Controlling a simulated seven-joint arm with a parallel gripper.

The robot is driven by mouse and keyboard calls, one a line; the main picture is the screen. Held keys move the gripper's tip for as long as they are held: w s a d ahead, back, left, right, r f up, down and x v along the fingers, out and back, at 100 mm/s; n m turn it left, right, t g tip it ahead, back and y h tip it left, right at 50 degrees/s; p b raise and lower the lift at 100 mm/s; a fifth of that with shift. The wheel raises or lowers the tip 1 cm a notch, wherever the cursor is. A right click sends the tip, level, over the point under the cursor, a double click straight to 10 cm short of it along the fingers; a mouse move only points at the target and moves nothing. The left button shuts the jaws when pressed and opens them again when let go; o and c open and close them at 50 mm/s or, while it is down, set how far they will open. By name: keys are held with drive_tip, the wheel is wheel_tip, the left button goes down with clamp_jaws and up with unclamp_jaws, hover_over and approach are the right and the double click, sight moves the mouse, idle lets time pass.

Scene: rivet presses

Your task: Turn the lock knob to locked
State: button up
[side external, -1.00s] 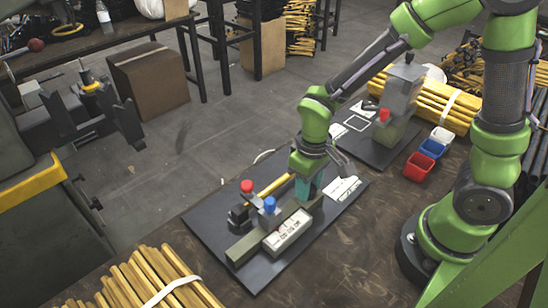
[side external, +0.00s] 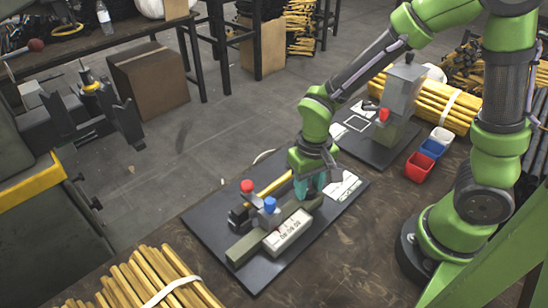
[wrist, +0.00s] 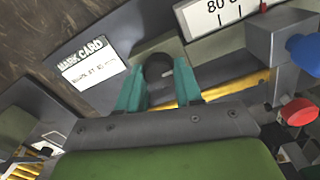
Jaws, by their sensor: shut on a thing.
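My gripper (wrist: 160,78) points down at the far end of a long grey-green press bar, its teal fingers shut on a dark round knob (wrist: 158,68). The knob sits between the fingertips in the wrist view; its pointer or markings cannot be made out. In the side view my gripper (side external: 307,187) hides the knob. A blue knob (side external: 270,204) and a red knob (side external: 247,186) stand on the same press, to the left of my gripper. No lock label is readable.
A white scale plate (side external: 288,231) lies along the press on a dark base board (side external: 215,225). A white mark card (wrist: 92,62) lies beside the knob. A second press (side external: 402,95) and small red bin (side external: 420,166) stand to the right.

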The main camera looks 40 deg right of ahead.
sight(309, 187)
drive_tip(key=o, duration=1)
drive_tip(key=shift+o, duration=0.2)
drive_tip(key=shift+r, duration=0.1)
wheel_tip(309, 187, up, 17)
drive_tip(key=s+d+r+t+y, duration=0.2)
drive_tip(key=s+d+t, duration=0.3)
drive_tip(key=t, duration=0.2)
drive_tip(key=shift+d+r+m, duration=0.25)
drive_tip(key=shift+r+m, duration=0.05)
drive_tip(key=shift+m, duration=0.1)
